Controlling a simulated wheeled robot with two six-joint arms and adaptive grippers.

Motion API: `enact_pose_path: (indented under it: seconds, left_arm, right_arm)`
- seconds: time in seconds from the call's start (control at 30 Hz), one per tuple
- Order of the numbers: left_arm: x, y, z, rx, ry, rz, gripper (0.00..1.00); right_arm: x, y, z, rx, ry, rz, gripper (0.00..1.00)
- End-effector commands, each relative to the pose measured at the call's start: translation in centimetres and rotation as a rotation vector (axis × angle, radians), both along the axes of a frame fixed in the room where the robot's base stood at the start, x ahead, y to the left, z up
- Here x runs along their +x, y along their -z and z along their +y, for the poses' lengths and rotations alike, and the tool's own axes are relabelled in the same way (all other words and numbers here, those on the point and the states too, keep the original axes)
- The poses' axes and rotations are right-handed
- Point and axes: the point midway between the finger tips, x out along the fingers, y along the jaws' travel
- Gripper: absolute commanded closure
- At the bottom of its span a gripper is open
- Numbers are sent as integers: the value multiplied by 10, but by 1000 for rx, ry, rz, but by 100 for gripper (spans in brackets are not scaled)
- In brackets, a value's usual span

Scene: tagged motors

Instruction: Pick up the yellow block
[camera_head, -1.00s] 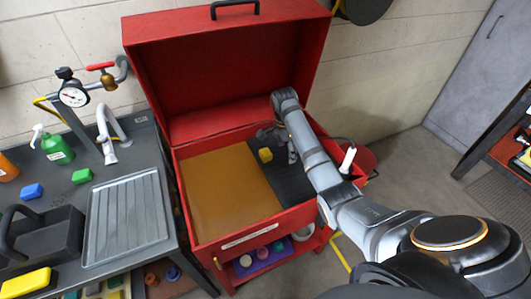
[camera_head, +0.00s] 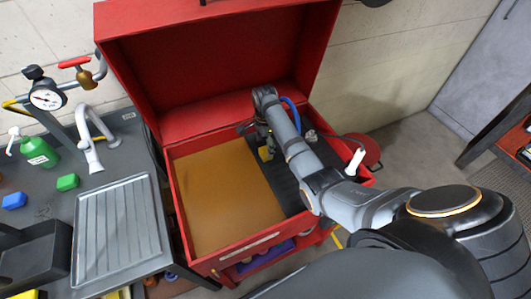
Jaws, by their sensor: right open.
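The yellow block (camera_head: 266,153) is in the open red toolbox, on the dark ribbed area right of the tan panel. It is partly hidden by my right gripper (camera_head: 262,143). The right arm reaches in from the lower right, and its open fingers are down close to the block. I cannot tell whether the fingers touch it. My left gripper is not in view.
The red toolbox (camera_head: 178,195) has tall walls and a raised lid (camera_head: 205,70) behind the arm. A white cylinder (camera_head: 355,162) stands at its right side. On the left, a grey bench holds a drain tray (camera_head: 118,232), a green block (camera_head: 68,182) and a blue block (camera_head: 14,200).

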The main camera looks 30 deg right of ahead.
Motion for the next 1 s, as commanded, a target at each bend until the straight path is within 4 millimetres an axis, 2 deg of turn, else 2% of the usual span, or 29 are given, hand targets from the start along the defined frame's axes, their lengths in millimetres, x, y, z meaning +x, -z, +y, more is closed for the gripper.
enact_pose_path:
  seconds: [0.17,0.3,0.5,0.73,0.77,1.0]
  left_arm:
    - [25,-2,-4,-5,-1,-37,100]
    - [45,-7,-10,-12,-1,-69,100]
    - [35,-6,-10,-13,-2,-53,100]
    - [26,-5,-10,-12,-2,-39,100]
    - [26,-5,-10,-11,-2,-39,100]
    - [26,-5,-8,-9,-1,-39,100]
  right_arm:
    - [1,5,-1,0,0,0,25]
    - [5,24,-6,0,-1,2,25]
    - [7,52,-8,0,-1,1,25]
    - [7,55,-7,-1,-1,-1,25]
    - [7,55,-7,-1,-1,-1,26]
    - [7,55,-7,-1,-1,0,58]
